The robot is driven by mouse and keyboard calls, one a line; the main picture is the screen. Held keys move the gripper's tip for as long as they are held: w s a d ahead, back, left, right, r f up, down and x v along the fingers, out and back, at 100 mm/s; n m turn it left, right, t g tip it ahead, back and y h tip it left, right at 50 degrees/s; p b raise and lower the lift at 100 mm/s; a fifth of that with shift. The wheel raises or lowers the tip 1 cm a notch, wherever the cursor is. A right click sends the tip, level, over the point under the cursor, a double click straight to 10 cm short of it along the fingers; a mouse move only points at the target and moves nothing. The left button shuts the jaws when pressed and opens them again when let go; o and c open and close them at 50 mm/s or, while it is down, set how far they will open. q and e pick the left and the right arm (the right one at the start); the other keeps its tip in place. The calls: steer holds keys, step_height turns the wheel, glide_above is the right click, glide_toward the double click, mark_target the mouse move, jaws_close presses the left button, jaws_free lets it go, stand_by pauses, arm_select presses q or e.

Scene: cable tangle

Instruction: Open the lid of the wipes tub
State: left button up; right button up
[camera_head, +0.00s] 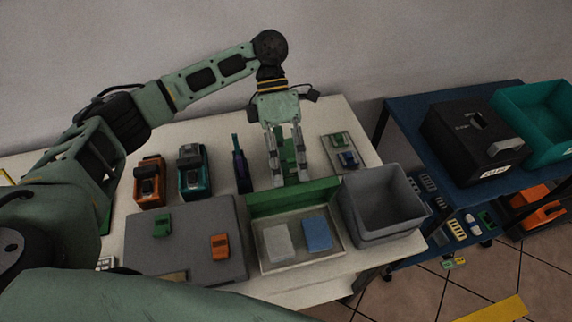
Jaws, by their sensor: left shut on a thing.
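The wipes tub (304,262) is a pale, shallow box near the front of the white table. Its inside shows, with a white pad (277,243) and a blue pad (317,234) side by side. A green lid (293,200) is raised along the tub's back edge. My left gripper (290,176) points down behind the tub, its fingers on either side of a green upright piece that appears to belong to the lid. It is shut on that piece. Where the fingers touch is partly hidden. My right gripper is not in view.
A grey open bin (384,201) stands close to the tub's right. A grey mat (190,262) with small green and orange parts lies left. Orange (149,181) and teal (194,171) devices and a dark upright tool (240,163) stand behind. A blue cart (400,112) is at right.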

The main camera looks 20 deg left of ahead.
arm_select(q)
steer(key=shift+a+f, duration=0.15)
steer(key=shift+f, duration=0.4)
steer(key=v, duration=1.2)
steer(key=shift+r, duration=0.55)
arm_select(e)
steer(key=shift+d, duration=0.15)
arm_select(q)
steer(key=shift+c, duration=0.5)
